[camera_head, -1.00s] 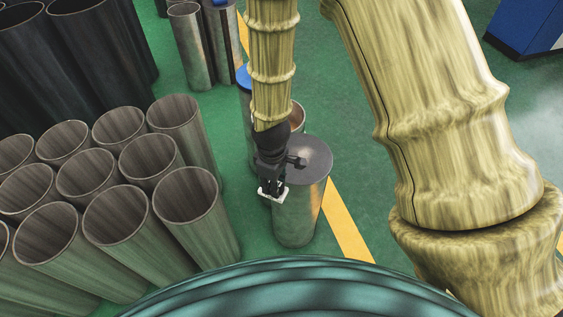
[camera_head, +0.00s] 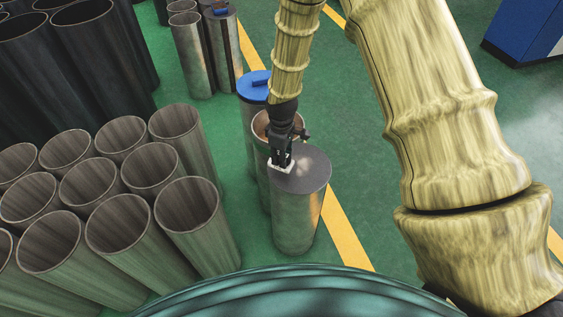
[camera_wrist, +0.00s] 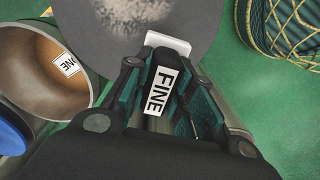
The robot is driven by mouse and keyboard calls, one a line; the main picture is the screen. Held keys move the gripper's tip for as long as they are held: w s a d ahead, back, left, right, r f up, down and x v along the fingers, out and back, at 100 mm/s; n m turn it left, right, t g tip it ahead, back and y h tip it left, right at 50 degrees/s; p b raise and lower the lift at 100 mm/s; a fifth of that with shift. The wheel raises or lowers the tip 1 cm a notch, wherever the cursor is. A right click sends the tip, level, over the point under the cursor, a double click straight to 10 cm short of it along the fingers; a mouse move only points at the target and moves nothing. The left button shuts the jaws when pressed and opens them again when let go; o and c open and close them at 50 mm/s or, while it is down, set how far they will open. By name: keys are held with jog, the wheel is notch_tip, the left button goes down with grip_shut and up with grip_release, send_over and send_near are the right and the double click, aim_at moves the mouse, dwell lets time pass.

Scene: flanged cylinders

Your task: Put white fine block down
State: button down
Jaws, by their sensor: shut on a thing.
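My gripper (camera_head: 283,160) is shut on the white fine block (camera_head: 279,168), at the left edge of the grey-topped closed cylinder (camera_head: 312,172). In the wrist view, a white end of the block (camera_wrist: 168,43) shows past the fingertips against the cylinder's round top (camera_wrist: 120,28). A white label reading FINE (camera_wrist: 160,92) shows between the fingers. Whether the block touches the top, I cannot tell. An open cylinder (camera_head: 262,123) with a brown inside stands just behind. The wrist view shows another white FINE label (camera_wrist: 67,65) inside it.
A blue-lidded cylinder (camera_head: 254,85) stands behind the open one. Several open grey cylinders (camera_head: 187,200) crowd the left, with dark ones (camera_head: 95,45) behind. Green floor with a yellow stripe (camera_head: 347,232) is clear to the right of the closed cylinder.

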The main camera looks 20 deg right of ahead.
jog(key=shift+f+p, duration=0.3)
jog(key=shift+f, duration=1.4)
jog(key=shift+f, duration=0.15)
jog(key=c, duration=1.2)
grip_release()
jog(key=shift+c, duration=0.2)
jog(key=shift+r+b, duration=0.65)
jog(key=shift+r, duration=5.5)
jog(key=shift+s+f, duration=0.1)
